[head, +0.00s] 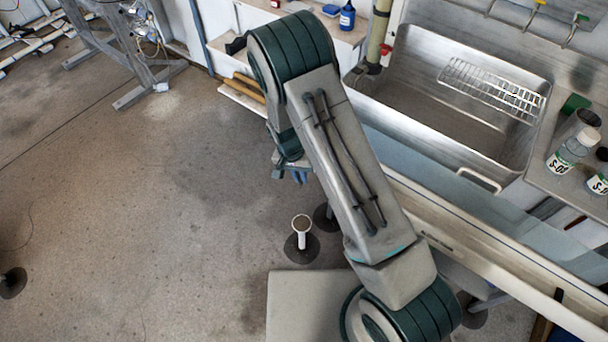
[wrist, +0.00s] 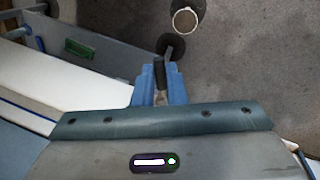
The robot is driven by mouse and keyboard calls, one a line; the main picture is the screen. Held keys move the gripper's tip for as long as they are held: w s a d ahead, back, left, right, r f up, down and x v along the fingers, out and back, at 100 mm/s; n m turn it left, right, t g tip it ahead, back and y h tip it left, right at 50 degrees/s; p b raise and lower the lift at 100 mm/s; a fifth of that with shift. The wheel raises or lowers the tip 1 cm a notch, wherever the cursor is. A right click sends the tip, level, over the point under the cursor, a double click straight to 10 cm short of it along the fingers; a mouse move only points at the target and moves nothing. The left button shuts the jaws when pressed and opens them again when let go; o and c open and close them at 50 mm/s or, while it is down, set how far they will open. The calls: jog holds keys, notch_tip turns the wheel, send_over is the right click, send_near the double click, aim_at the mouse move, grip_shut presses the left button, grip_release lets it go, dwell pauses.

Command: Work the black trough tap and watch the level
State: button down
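In the wrist view my gripper (wrist: 161,73) has its two blue fingers close together, with a narrow black piece (wrist: 159,77) between them. It looks like the black trough tap's handle, and the fingers appear shut on it. In the head view my gripper (head: 298,176) shows only in part below my arm, which hides the tap there. The long pale trough (head: 500,247) runs diagonally at the right, with bluish water (head: 440,180) in it. The trough's white edge (wrist: 75,82) shows at the left of the wrist view. I cannot read the exact level.
An upright white pipe (head: 302,232) with an open top stands on the floor below my gripper. A steel sink (head: 420,110) with a wire rack (head: 492,90) lies behind the trough. Labelled bottles (head: 570,150) stand at the right.

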jog(key=shift+d, duration=0.4)
jog(key=shift+a, duration=0.15)
jog(key=shift+n, duration=0.3)
jog(key=shift+w+d+n+t+y+b, duration=0.15)
jog(key=shift+d+n+t+b, duration=0.5)
jog(key=shift+n, duration=1.5)
jog(key=shift+w+d+n+t+y+b, duration=0.15)
jog(key=shift+d+n+b, duration=0.55)
jog(key=shift+n+b, duration=1.1)
jog(key=shift+w+d+n+t+y+b, duration=0.1)
jog(key=shift+d+n+t+b, duration=0.45)
jog(key=shift+n, duration=2)
jog(key=shift+d, duration=0.15)
